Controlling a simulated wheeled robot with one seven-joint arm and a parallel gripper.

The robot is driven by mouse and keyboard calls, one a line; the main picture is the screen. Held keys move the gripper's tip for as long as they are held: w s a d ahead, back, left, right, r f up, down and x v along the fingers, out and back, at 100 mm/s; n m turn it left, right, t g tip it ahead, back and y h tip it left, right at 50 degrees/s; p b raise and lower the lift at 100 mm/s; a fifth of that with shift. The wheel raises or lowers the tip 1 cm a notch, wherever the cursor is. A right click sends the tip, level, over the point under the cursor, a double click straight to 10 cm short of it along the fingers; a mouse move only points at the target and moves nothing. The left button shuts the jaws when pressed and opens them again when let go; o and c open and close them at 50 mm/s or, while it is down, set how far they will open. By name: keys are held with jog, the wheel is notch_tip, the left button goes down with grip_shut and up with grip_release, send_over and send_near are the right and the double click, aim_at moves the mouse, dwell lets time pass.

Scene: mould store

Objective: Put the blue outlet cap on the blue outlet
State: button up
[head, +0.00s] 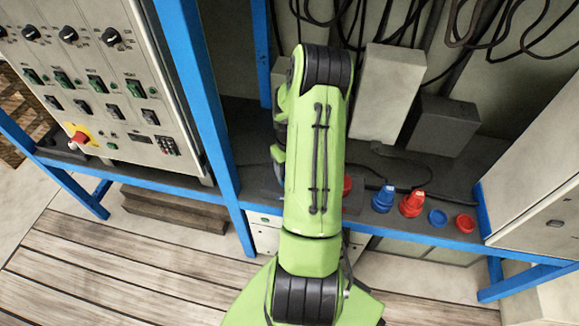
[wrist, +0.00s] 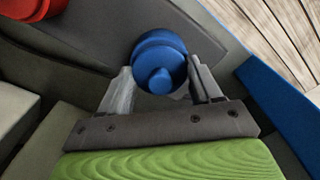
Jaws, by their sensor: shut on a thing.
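My gripper shows in the wrist view (wrist: 163,82), its two fingers shut on a round, stepped blue piece (wrist: 160,60) with a small knob facing the camera. I take it to be the blue outlet cap. It is over or against a dark grey surface; I cannot tell whether it touches. My arm hides my gripper and this piece in the head view. A taller blue fitting (head: 383,199) and a low blue disc (head: 437,217) are on the shelf right of my arm. I cannot tell which blue part is the outlet.
A red fitting (head: 411,204) and low red disc (head: 465,223) share the dark shelf (head: 425,175). Another red piece shows beside my arm (head: 347,184) and in the wrist view (wrist: 28,8). Grey boxes (head: 385,95) stand behind; blue frame posts (head: 205,100) stand left of my arm.

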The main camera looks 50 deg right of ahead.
jog(key=shift+s+a+f, duration=0.15)
jog(key=shift+f, duration=0.2)
